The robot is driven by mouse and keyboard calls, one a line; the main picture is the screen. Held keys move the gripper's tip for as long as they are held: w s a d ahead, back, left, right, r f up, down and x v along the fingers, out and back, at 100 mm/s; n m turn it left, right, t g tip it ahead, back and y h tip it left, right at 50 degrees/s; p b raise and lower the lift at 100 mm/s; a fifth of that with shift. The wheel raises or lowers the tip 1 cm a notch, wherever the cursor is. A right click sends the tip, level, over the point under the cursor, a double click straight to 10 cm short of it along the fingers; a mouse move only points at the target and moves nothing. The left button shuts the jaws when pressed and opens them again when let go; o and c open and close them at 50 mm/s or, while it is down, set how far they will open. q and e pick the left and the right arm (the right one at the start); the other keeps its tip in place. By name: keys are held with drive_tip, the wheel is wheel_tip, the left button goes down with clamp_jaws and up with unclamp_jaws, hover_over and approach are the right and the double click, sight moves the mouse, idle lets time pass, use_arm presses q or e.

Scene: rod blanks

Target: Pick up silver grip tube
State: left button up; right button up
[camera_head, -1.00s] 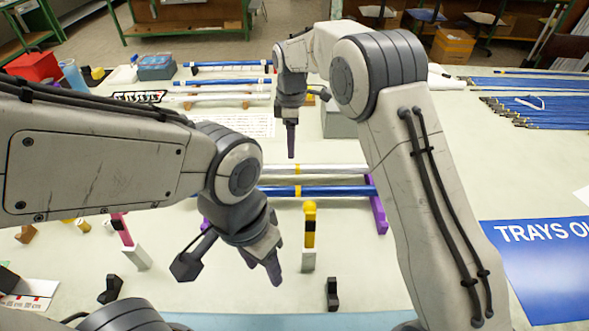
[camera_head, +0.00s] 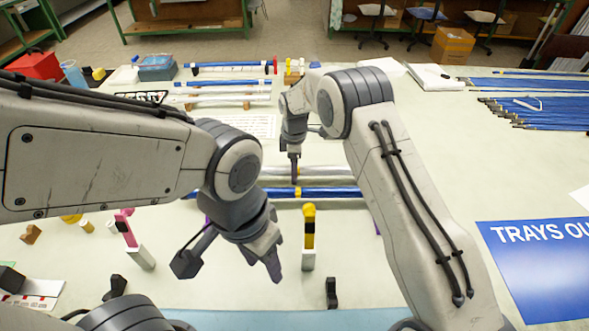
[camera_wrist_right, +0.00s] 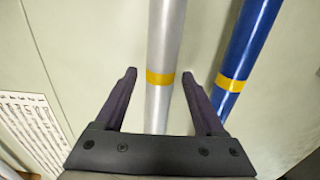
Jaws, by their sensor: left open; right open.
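The silver tube (camera_head: 335,170) with a yellow band lies crosswise near the middle of the table, and it also shows in the right wrist view (camera_wrist_right: 167,35). My right gripper (camera_head: 295,178) is over it, pointing down. In the right wrist view the open fingers (camera_wrist_right: 158,74) stand either side of the tube near its yellow band, with nothing gripped. Whether they reach down to tube height is unclear. My left gripper (camera_head: 271,272) is open and empty, lower in the head view, nearer than the tubes.
A blue tube (camera_head: 335,192) with a yellow band lies parallel and close to the silver one. A yellow and black upright piece (camera_head: 308,230) stands in front. A printed sheet (camera_head: 250,127) lies behind. Bundled blue rods (camera_head: 545,112) lie at the back right.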

clamp_jaws()
